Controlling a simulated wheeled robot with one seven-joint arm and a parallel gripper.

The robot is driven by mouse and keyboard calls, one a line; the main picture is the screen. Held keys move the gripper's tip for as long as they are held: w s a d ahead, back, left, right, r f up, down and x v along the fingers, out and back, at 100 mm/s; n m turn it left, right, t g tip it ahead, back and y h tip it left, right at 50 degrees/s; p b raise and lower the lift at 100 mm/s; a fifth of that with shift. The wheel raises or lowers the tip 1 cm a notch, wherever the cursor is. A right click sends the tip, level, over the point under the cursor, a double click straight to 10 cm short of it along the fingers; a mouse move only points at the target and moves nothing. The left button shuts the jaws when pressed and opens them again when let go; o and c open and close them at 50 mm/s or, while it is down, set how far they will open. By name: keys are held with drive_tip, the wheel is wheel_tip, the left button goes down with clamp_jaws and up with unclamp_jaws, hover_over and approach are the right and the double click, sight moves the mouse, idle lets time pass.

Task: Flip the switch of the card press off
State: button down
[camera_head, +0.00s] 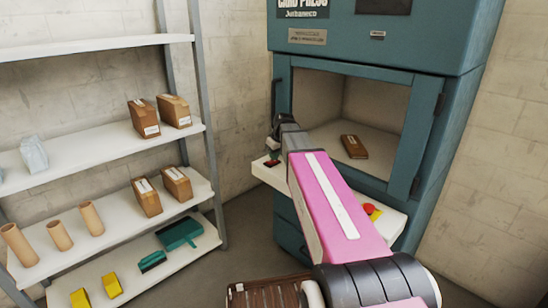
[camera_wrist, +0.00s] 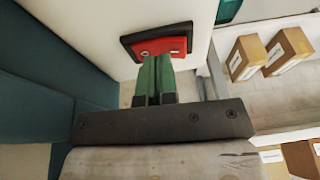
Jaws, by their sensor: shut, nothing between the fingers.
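The card press (camera_head: 455,120) is a tall teal cabinet with an open-fronted chamber and a white ledge below it. Its switch (camera_wrist: 163,45) is a red rocker in a black frame on a white panel in the wrist view. In the head view a small red and black switch (camera_head: 272,163) shows at the ledge's left end. My gripper (camera_wrist: 157,58) has its green fingers together with nothing between them. The fingertips overlap the rocker's lower edge in the wrist view; I cannot tell whether they touch. My gripper also shows in the head view (camera_head: 272,151), just above the switch.
A brown block (camera_head: 354,146) lies in the chamber. A red button on yellow (camera_head: 371,210) sits on the ledge's right part, beside my arm. White shelves (camera_head: 95,157) with boxes, tubes and a dustpan stand at the left. Floor shows between shelves and press.

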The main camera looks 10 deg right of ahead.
drive_tip(key=v, duration=1)
drive_tip(key=shift+s, duration=0.1)
